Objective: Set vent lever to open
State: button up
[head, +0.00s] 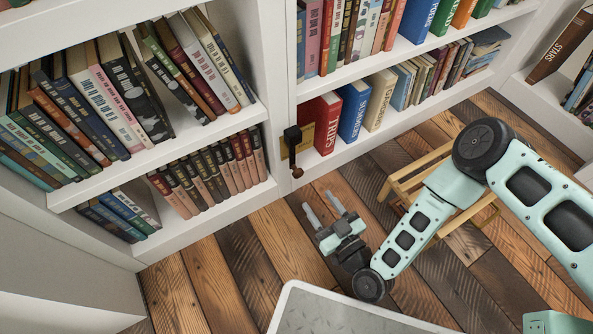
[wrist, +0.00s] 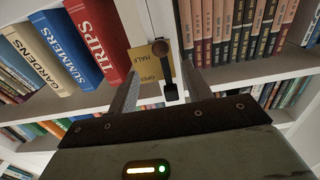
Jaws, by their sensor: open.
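In the wrist view, which is upside down, the lever (wrist: 171,91) and knob (wrist: 160,47) show in front of the plate (wrist: 146,60), where "HALF" and "OPEN" are legible. My gripper (head: 317,197) is open and empty, below and in front of the knob in the head view. In the wrist view its fingers (wrist: 160,76) lie either side of the lever, apparently not touching it.
White bookcases full of books stand left (head: 150,160) and right (head: 385,65) of the upright. A red "TRIPS" book (head: 320,122) stands close beside the plate. A wooden slatted frame (head: 405,182) is on the plank floor behind my arm. The floor by the left bookcase is clear.

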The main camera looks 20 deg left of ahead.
aim_at(300, 175)
jog(key=b+x, duration=0.5)
jog(key=x, duration=0.6)
jog(key=shift+a+f, duration=0.15)
jog(key=shift+x, duration=0.75)
grip_shut()
